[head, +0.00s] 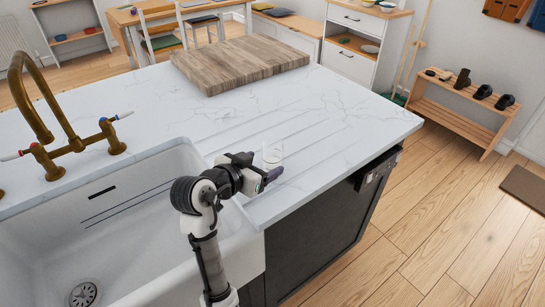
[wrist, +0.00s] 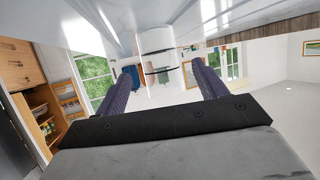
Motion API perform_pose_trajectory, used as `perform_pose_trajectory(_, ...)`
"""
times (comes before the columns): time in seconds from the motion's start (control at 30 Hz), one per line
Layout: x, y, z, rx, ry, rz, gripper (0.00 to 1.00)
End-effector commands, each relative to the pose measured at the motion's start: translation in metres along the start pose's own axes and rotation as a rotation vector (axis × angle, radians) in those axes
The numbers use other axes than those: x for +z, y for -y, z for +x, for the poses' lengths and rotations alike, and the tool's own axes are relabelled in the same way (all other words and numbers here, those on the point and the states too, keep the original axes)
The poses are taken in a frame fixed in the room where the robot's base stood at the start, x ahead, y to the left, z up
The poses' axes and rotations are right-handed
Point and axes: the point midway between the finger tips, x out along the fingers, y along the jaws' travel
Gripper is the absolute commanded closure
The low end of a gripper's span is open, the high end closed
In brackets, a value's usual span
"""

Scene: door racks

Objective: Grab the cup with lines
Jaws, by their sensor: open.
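The cup with lines is a small clear cup (head: 273,157) standing on the white marbled counter (head: 330,130), near the sink's right side. In the wrist view, which is upside down, the cup (wrist: 156,42) shows dark bands around it. My gripper (head: 267,173) is low over the counter at the cup's near side. Its two purple fingers are open, and in the wrist view the cup appears in the gap between the fingertips (wrist: 161,68), with space on both sides. I see no finger touching it. The gripper partly hides the cup's base in the head view.
A white sink (head: 150,200) with a brass tap (head: 60,125) lies to the left. A wooden board (head: 240,62) lies on the counter farther back. The counter around the cup is clear, with its front edge close by. A wooden rack (head: 462,115) stands at the right.

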Motion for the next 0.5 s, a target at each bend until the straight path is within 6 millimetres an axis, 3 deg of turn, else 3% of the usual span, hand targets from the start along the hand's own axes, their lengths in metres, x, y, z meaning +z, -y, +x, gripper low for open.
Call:
perform_pose_trajectory(0.23, 0.001, 0.000, 0.035, 0.003, 0.003, -0.002, 0.29)
perform_pose_trajectory(0.5, 0.003, 0.001, 0.041, 0.000, 0.001, 0.000, 0.29)
